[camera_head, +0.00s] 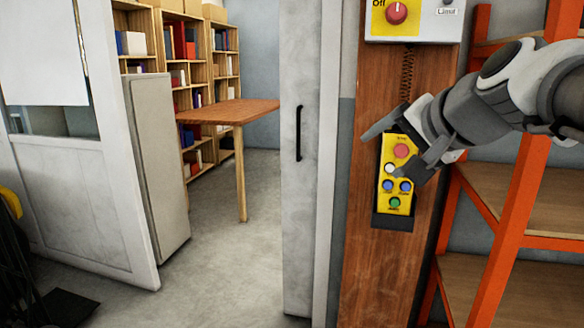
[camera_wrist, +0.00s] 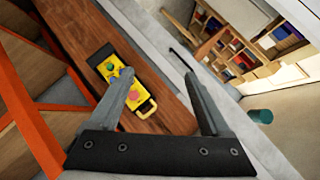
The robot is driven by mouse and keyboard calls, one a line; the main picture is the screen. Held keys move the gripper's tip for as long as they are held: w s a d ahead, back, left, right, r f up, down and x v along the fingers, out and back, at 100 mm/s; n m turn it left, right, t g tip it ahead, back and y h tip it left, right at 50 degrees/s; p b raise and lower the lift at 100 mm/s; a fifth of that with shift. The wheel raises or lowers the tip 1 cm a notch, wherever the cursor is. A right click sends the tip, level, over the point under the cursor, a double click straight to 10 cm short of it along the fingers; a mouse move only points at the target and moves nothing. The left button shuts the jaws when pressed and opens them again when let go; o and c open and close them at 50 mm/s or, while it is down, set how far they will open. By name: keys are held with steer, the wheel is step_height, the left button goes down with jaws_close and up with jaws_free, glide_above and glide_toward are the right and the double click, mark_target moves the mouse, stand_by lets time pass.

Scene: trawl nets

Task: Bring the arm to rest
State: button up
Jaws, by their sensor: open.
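My gripper (camera_head: 408,145) is open and empty in the head view, at the right, with its fingers in front of the upper part of a yellow control box. In the wrist view my gripper (camera_wrist: 160,82) shows both fingers spread wide with nothing between them. The yellow control box (camera_head: 396,203) has red, white, blue and green buttons and hangs on a brown wooden post (camera_head: 368,125). It also shows in the wrist view (camera_wrist: 103,59), left of and partly behind the left finger. I cannot tell whether a finger touches it.
An orange shelf rack (camera_head: 512,190) stands close on the right, beside my arm. Above is a panel with a red knob (camera_head: 396,13). A grey door with a black handle (camera_head: 299,133) stands left of the post. Beyond are a wooden table (camera_head: 228,111), bookshelves (camera_head: 190,50) and open floor.

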steer(key=s+a+f+n+g+h+p, duration=0.1)
steer(key=s+f+n+g+h, duration=0.4)
steer(key=s+f, duration=1.5)
step_height(320, 180, up, 16)
steer(key=w+n+y+p, duration=0.1)
steer(key=n+y+p, duration=0.1)
steer(key=p, duration=1.4)
steer(key=shift+w+f+n+g, duration=0.2)
steer(key=shift+w+n+g, duration=0.2)
steer(key=shift+n, duration=0.1)
steer(key=shift+a+f, duration=0.1)
steer(key=shift+a, duration=0.05)
steer(key=c, duration=0.5)
steer(key=shift+a, duration=0.15)
